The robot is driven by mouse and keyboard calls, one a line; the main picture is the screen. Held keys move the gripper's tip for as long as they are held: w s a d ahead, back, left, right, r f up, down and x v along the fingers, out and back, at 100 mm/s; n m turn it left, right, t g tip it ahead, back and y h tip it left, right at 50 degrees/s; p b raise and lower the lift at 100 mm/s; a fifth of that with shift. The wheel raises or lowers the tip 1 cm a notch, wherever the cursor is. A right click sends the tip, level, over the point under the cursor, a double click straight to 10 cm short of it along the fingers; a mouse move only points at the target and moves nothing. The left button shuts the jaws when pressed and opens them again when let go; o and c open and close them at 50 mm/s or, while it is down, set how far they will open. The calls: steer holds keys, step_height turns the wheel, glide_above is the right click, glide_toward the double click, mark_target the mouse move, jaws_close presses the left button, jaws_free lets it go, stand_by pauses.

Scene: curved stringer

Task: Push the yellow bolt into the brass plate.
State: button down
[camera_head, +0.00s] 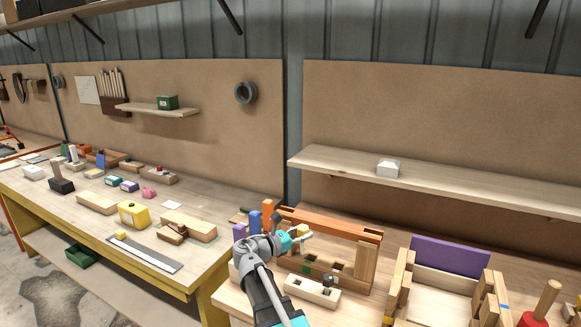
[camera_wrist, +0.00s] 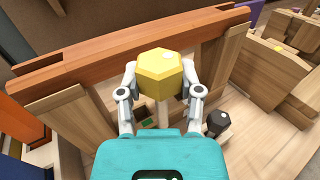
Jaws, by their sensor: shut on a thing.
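The yellow bolt (camera_wrist: 160,72) shows in the wrist view as a hexagonal head with a pale shank below it. My gripper (camera_wrist: 159,68) is shut on the head, one finger on each side. In the camera_head view my gripper (camera_head: 302,232) is in front of the reddish-brown top beam of a wooden frame, above the bench. The bolt is too small there to make out clearly. I cannot pick out a brass plate in either view. The shank's lower end is hidden behind my gripper's body in the wrist view.
The wooden frame's beam (camera_head: 345,226) spans behind my gripper. A pale block with holes (camera_head: 312,291) lies below, with a dark knob (camera_wrist: 217,122) standing near it. An open wooden box with a purple back panel (camera_head: 450,256) stands right. Orange block (camera_wrist: 22,112) is left.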

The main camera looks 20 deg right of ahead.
steer(key=w+d+r+p, duration=0.1)
steer(key=w+r+p, duration=1.2)
steer(key=r+p, duration=0.2)
steer(key=shift+r, duration=0.35)
steer(key=shift+f, duration=0.25)
steer(key=shift+f+b, duration=2.7)
steer(key=shift+b, duration=0.2)
steer(key=shift+d+f+b, duration=0.1)
steer(key=shift+f+b, duration=2.75)
